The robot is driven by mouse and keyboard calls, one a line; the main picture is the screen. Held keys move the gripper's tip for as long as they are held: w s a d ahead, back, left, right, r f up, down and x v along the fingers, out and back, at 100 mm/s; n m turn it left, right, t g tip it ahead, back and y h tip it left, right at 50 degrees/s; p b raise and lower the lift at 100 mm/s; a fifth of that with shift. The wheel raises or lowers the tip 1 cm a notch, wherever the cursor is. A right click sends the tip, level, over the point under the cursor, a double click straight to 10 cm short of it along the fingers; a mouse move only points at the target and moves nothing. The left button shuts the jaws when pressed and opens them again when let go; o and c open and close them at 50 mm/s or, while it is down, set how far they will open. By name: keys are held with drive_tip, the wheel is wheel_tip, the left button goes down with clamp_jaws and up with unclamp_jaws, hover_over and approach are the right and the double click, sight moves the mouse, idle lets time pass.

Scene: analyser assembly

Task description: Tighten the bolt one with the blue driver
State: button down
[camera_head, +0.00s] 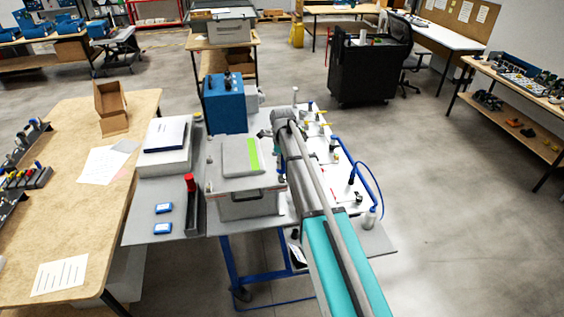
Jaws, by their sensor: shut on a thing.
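My arm reaches from the bottom of the view over the white work table (326,157). Its wrist end stands above the table, beside the grey box with a lid. My gripper cannot be made out; the arm hides the space below and behind the wrist. I cannot make out the blue driver or anything held. Several small fittings, some with yellow or red parts, stand on the table right of my arm. Which of them is bolt one is too small to tell.
A grey lidded box (246,204) with a green strip stands left of my arm. A blue box (224,104) stands behind it. A red-topped cylinder (191,183) and two blue devices (163,208) sit farther left. A blue tube (371,184) curves along the table's right side. Floor is clear right.

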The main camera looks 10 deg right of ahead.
drive_tip(key=m, duration=0.3)
drive_tip(key=shift+m, duration=2.5)
drive_tip(key=shift+c, duration=1.3)
unclamp_jaws()
drive_tip(key=shift+n, duration=0.3)
